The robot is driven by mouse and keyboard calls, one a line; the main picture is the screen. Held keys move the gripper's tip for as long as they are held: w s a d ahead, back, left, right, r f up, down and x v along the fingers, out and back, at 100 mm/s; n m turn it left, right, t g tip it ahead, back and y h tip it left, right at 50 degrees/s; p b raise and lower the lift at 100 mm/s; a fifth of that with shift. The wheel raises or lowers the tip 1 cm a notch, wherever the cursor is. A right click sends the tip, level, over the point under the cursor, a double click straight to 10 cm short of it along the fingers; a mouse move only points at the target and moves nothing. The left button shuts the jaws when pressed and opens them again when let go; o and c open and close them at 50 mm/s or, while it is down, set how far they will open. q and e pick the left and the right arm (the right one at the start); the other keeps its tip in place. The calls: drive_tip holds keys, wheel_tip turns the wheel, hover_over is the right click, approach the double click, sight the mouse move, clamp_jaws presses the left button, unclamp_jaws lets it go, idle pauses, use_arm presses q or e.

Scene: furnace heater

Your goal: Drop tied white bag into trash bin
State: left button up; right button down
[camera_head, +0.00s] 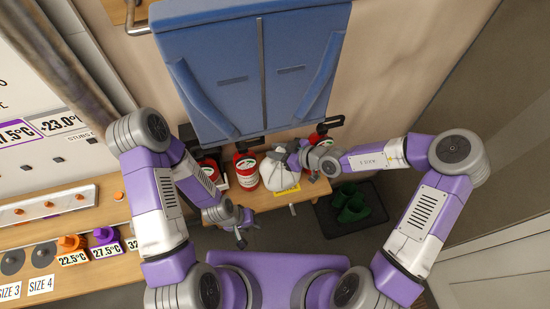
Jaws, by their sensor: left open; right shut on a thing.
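The white bag (273,175) is at the middle of the view, over the wooden shelf below the blue panels. My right gripper (290,158) comes in from the right and is shut on the bag's upper right part. I cannot tell whether the bag still touches the shelf. My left gripper (240,230) is open and empty, lower and to the left of the bag, in front of the shelf edge. I cannot make out a trash bin in this view.
Red canisters (246,171) stand left of the bag, and another (318,136) is behind my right gripper. A yellow item (287,191) is just below the bag. Green boots (352,203) sit on a dark mat at the right. A workbench with labelled parts is at the left.

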drive_tip(key=shift+f+b, duration=0.65)
drive_tip(key=shift+f, duration=1.55)
drive_tip(key=shift+w+a+f, duration=0.25)
drive_tip(key=shift+a+f, duration=0.1)
drive_tip(key=shift+a, duration=0.05)
drive_tip(key=shift+f, duration=0.1)
drive_tip(key=c, duration=0.9)
unclamp_jaws()
drive_tip(key=shift+s, duration=0.1)
